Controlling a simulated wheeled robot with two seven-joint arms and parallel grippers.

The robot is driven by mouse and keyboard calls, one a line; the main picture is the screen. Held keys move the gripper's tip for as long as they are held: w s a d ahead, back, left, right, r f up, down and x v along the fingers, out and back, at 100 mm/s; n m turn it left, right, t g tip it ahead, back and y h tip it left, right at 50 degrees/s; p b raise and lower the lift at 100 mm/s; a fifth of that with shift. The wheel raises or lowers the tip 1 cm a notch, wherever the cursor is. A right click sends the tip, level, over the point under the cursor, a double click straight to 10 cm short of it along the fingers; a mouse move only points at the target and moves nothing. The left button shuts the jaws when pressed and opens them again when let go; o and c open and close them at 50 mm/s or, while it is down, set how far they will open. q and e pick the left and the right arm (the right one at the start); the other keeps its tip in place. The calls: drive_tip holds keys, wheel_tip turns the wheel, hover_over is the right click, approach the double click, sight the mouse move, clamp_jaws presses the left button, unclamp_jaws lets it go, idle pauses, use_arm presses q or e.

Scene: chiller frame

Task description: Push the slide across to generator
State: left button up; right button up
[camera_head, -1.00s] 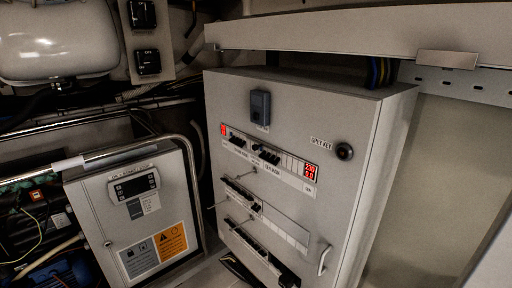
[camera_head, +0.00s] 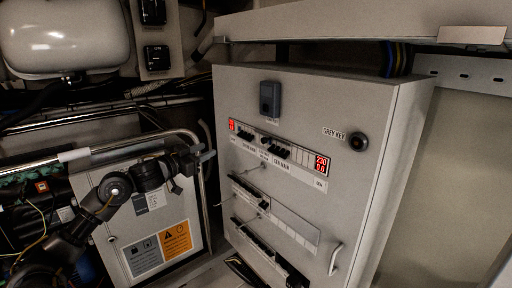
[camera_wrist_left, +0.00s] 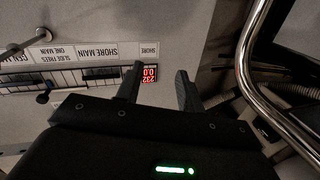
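A light grey cabinet (camera_head: 300,105) carries a breaker row with a shore main (camera_head: 246,134) at left and a generator main (camera_head: 278,150) at right. A small dark knob (camera_head: 265,141) sits between them; it looks like the slide, but its exact position is unclear. In the left wrist view, upside down, the label SLIDE FREES ONE MAIN (camera_wrist_left: 50,54) shows near a dark knob (camera_wrist_left: 43,98). My left gripper (camera_head: 208,156) is left of the cabinet front; in its wrist view the fingers (camera_wrist_left: 160,88) are apart and empty, near the shore display (camera_wrist_left: 150,73). My right gripper is not in view.
Thin rods with knobs stick out from the cabinet front (camera_wrist_left: 30,42). A curved metal rail (camera_wrist_left: 252,55) runs close beside my left gripper. A smaller control box (camera_head: 150,235) stands at left.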

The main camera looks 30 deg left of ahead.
use_arm(q)
drive_tip(key=s+d+r+m+h, duration=0.1)
drive_tip(key=s+d+r+h, duration=0.25)
drive_tip(key=d+r, duration=0.4)
drive_tip(key=n+g+h, duration=0.1)
drive_tip(key=n, duration=0.4)
approach(262, 141)
drive_tip(key=p+x, duration=0.3)
drive_tip(key=x, duration=0.4)
drive_tip(key=shift+w+r, duration=0.1)
drive_tip(key=shift+w+d, duration=0.25)
drive_tip(key=shift+w, duration=0.1)
